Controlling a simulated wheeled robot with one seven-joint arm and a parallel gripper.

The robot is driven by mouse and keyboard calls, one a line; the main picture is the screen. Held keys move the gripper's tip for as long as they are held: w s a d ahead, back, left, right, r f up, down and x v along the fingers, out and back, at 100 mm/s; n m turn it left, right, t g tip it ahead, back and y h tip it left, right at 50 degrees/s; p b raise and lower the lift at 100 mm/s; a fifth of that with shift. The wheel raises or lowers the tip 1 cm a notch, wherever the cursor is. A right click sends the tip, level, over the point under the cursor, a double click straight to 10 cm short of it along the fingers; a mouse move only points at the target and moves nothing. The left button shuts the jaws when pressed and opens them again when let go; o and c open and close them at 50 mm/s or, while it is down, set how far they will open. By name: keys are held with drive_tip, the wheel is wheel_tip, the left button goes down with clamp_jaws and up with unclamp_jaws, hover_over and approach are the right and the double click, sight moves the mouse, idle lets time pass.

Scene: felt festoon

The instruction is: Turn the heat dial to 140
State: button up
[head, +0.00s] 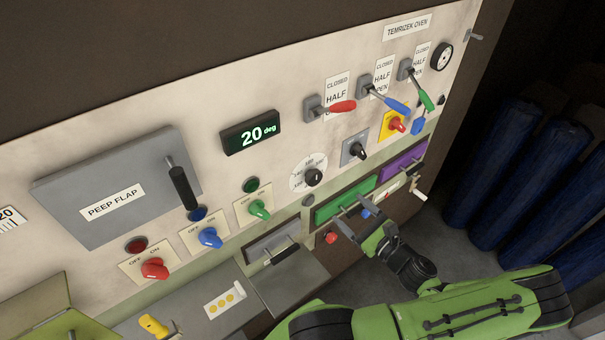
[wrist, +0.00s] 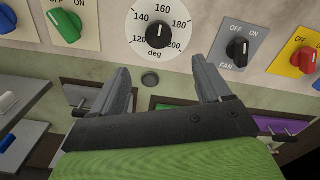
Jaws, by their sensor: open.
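The heat dial (wrist: 159,36) is a black knob on a round white scale marked 120 to 200 deg. Its pale pointer line looks roughly upward, near 160. In the head view the dial (head: 313,177) sits in the panel's lower middle, right of the green switch. My gripper (head: 357,217) is open and empty, below and a little right of the dial in the head view. In the wrist view my gripper (wrist: 162,73) has its two fingers apart, just below the dial, not around the knob. The display (head: 250,133) reads 20 deg.
A green rotary switch (wrist: 63,26) is left of the dial, and a black FAN switch (wrist: 237,51) is right of it. Green (head: 343,202) and purple (head: 402,161) drawer fronts lie below. Levers with red, blue and green handles stick out above right. Blue cylinders (head: 547,165) stand at right.

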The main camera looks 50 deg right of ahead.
sight(317, 180)
drive_tip(key=p+x, duration=0.1)
drive_tip(key=x, duration=1.4)
drive_tip(key=shift+f, duration=0.15)
drive_tip(key=c, duration=1)
drive_tip(key=shift+n, duration=0.4)
drive_tip(key=n+b, duration=0.2)
drive_tip(key=n, duration=0.3)
drive_tip(key=shift+f+n+b, duration=0.15)
drive_tip(key=shift+n+b, duration=0.15)
drive_tip(key=n+b, duration=0.3)
drive_tip(key=n, duration=0.2)
drive_tip(key=shift+s+b, duration=0.1)
drive_tip(key=shift+b, duration=0.3)
drive_tip(key=shift+n, duration=0.4)
drive_tip(key=o, duration=1)
drive_tip(key=shift+r, duration=0.2)
